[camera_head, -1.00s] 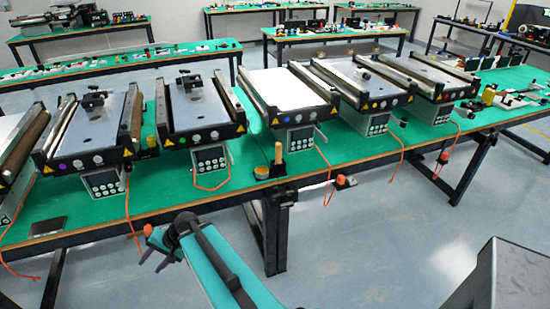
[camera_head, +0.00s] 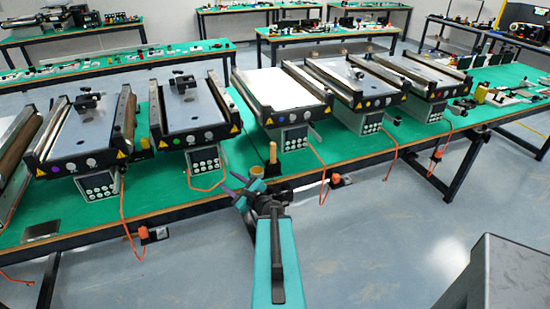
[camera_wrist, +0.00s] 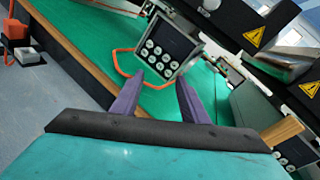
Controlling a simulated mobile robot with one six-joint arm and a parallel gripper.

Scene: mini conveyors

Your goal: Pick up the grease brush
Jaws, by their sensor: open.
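An upright wooden handle (camera_head: 273,153), which looks like the grease brush, stands near the front edge of the green table, in front of the middle conveyor. Its lower end is dark. In the wrist view a tan wooden piece (camera_wrist: 284,131) at the lower right looks like the same handle, partly hidden by my gripper's body. My gripper (camera_head: 236,184) is open and empty, left of the handle and apart from it. Its two purple fingers (camera_wrist: 160,80) point toward a conveyor's keypad box.
Several mini conveyors (camera_head: 284,91) line the table (camera_head: 350,153), with keypad boxes (camera_head: 204,160) in front. Orange cables (camera_head: 320,160) hang over the front edge. The floor in front is open.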

